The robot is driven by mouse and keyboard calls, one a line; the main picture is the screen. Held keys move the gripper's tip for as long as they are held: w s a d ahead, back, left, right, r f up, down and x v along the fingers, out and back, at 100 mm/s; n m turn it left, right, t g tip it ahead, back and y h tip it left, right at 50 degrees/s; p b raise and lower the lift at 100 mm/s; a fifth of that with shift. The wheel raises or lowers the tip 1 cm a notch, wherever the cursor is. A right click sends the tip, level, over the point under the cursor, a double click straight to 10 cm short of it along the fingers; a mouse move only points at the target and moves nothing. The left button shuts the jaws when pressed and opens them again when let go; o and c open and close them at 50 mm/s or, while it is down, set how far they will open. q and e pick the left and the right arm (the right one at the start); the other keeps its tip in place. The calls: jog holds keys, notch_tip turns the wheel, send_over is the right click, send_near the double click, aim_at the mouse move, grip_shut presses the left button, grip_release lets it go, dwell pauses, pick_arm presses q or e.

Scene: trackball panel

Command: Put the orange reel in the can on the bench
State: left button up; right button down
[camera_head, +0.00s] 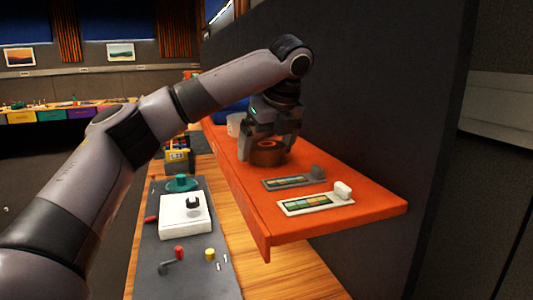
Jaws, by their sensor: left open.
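An orange reel (267,155) sits on the orange shelf (345,215), darkened by shadow. My left gripper (266,149) points down over it, open, with a finger on either side of the reel. I cannot tell whether the fingers touch it. A white can-like container (234,124) shows behind the gripper at the shelf's far left side, partly hidden by my arm. I cannot tell whether it is the can or what it stands on. My right gripper is not in view.
Two panels with coloured strips, one grey (290,181) and one white (316,203), lie on the near shelf. A dark wall (370,120) rises behind it. Below left, a grey control panel (150,250) with a white box (186,222) rests on the wooden bench (285,280).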

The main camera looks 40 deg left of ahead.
pick_arm(q)
jog(key=shift+f, duration=0.15)
jog(key=c, duration=0.9)
